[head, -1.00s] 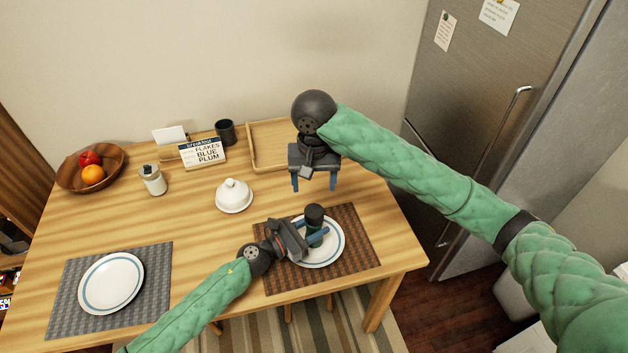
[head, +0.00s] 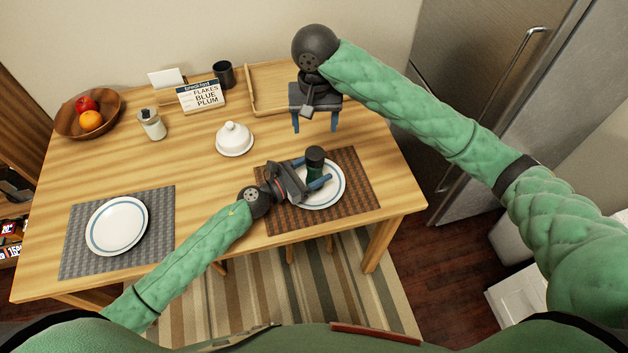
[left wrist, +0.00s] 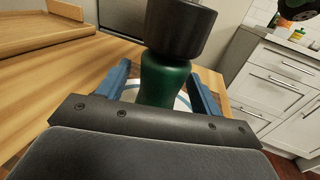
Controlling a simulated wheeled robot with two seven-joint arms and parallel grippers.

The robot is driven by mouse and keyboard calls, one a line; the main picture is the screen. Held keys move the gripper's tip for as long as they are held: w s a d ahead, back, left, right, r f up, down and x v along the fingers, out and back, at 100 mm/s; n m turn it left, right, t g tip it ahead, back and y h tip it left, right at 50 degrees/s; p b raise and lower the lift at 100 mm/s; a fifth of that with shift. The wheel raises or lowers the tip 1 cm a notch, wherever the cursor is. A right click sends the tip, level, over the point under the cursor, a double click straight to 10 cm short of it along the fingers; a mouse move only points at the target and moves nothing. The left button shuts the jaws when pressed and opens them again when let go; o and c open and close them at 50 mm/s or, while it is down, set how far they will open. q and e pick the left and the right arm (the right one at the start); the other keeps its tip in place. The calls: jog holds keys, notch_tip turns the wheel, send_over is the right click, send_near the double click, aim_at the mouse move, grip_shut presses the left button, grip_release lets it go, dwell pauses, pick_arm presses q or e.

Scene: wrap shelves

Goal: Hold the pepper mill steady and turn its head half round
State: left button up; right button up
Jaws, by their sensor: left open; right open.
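The pepper mill has a dark green body (left wrist: 165,80) and a black head (head: 315,155); it stands upright on the white plate (head: 328,196) on the brown placemat. My left gripper (head: 322,175) is open, its blue fingers on either side of the mill's body. In the left wrist view the left gripper (left wrist: 163,88) shows the body between the fingers, with a gap at the right finger. The black head rises above the fingers. My right gripper (head: 315,124) is open and empty, above the table behind the mill. The mill's base is partly hidden by the left gripper.
A white lidded dish (head: 235,140) stands left of the mill. A wooden tray (head: 262,108), dark cup (head: 223,74), sign (head: 202,97), jar (head: 152,124) and fruit bowl (head: 66,122) are at the back. A second plate (head: 117,227) lies at left.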

pick_arm(q)
jog(key=v, duration=1.1)
jog(key=shift+s+a, duration=0.15)
jog(key=shift+a, duration=0.1)
